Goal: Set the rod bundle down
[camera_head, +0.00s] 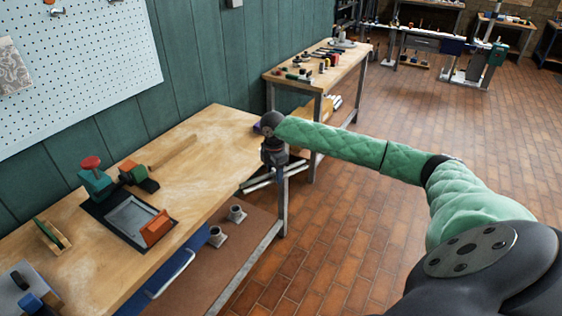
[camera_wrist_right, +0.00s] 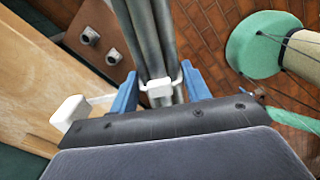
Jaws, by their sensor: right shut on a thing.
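The rod bundle (camera_head: 260,183) is several long grey rods, showing just below my right gripper (camera_head: 273,158) by the right end of the wooden workbench. In the right wrist view the rod bundle (camera_wrist_right: 150,35) runs away between the blue fingers of the right gripper (camera_wrist_right: 159,88), with a white clip around it. The gripper is shut on the bundle. The far end of the bundle is out of that view, and the arm hides part of it in the head view. My left gripper is not in view.
The workbench (camera_head: 215,135) carries a black tray (camera_head: 107,228), a green-and-red tool and an orange block; its right part is largely clear. Flanged grey cylinders (camera_head: 217,237) stand on its brown lower shelf (camera_head: 250,228). A second bench (camera_head: 285,72) with tools stands behind. The brick floor is open at right.

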